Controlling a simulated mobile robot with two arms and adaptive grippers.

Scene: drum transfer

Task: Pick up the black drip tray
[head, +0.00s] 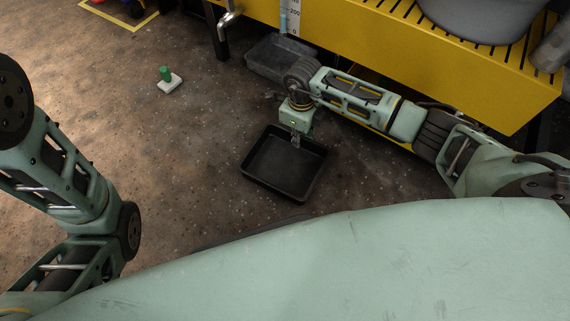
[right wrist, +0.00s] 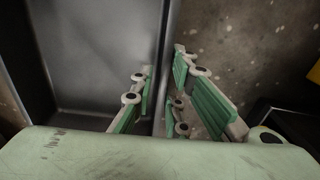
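The black drip tray (head: 274,188) is a shallow rectangular tray on the floor, right of the middle in the head view. My right gripper (head: 295,142) reaches down at its far edge. In the right wrist view the tray (right wrist: 95,55) fills the left side, and its wall runs between the fingers of my right gripper (right wrist: 162,88). The fingers lie on both sides of the wall, close to it; whether they press on it I cannot tell. My left arm shows at the left of the head view, but its gripper does not.
A grey container (head: 272,58) is on the floor by the bench. A small white block with a green top (head: 168,80) lies on the floor.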

